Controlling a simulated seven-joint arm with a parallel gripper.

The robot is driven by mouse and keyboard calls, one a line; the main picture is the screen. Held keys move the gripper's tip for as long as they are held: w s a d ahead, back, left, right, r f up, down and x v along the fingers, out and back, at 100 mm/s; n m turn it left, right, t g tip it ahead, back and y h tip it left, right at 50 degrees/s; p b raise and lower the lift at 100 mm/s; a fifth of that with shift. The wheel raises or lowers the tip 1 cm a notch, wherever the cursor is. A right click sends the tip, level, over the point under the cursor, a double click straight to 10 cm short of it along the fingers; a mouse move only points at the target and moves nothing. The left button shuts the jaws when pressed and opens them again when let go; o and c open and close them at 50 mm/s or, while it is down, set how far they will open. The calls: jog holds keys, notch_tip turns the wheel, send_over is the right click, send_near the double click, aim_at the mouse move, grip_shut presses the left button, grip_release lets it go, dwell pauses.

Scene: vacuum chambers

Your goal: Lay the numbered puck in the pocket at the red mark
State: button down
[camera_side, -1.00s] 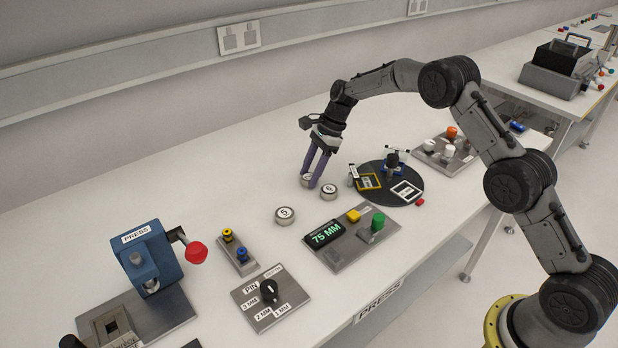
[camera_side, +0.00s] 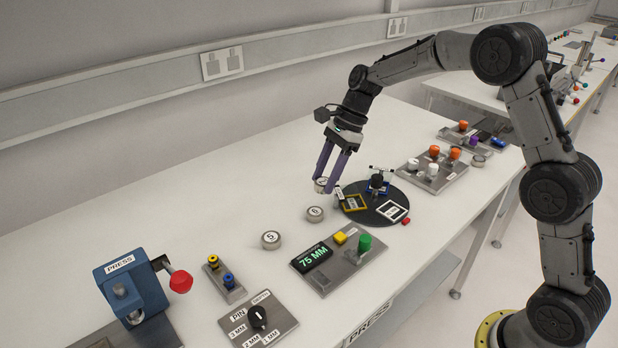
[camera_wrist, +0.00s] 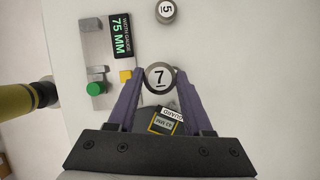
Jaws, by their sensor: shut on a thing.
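My gripper (camera_side: 330,182) is shut on a round metal puck (camera_side: 321,186); its white top reads 7 in the wrist view (camera_wrist: 159,80). The puck sits between the purple fingertips, apparently above the table, left of the black turntable (camera_side: 374,218). The turntable carries a yellow-framed pocket (camera_side: 354,202), a white-framed pocket (camera_side: 393,211) and a blue-framed one (camera_side: 377,188). A small red mark (camera_side: 406,221) lies at the turntable's edge, closest to the white-framed pocket. The yellow frame also shows between my fingers in the wrist view (camera_wrist: 163,124).
Puck 6 (camera_side: 315,214) and puck 5 (camera_side: 270,240) stand on the white table. The gauge panel (camera_side: 345,258) reads 75 MM, with yellow and green buttons. A knob panel (camera_side: 430,173) stands behind the turntable. The blue press (camera_side: 133,288) is at the front left.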

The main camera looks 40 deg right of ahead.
jog(key=n, duration=0.1)
jog(key=s+f+n+g, duration=0.1)
jog(key=n, duration=0.1)
jog(key=s+n+g, duration=0.1)
jog(key=n, duration=0.1)
jog(key=shift+a+f, duration=0.3)
jog(key=shift+a, duration=0.05)
jog(key=s+d+f+n+g+h, duration=0.1)
jog(key=s+d+n, duration=0.1)
jog(key=d+n, duration=0.2)
jog(key=s+d+f+n+g+h, duration=0.1)
jog(key=s+d+n, duration=0.1)
jog(key=d+n, duration=0.2)
jog(key=s+d+f+n+g+h, duration=0.1)
jog(key=s+d+f+n, duration=0.1)
jog(key=d+n, duration=0.3)
jog(key=shift+d+g+h, duration=0.4)
jog(key=shift+d, duration=1.5)
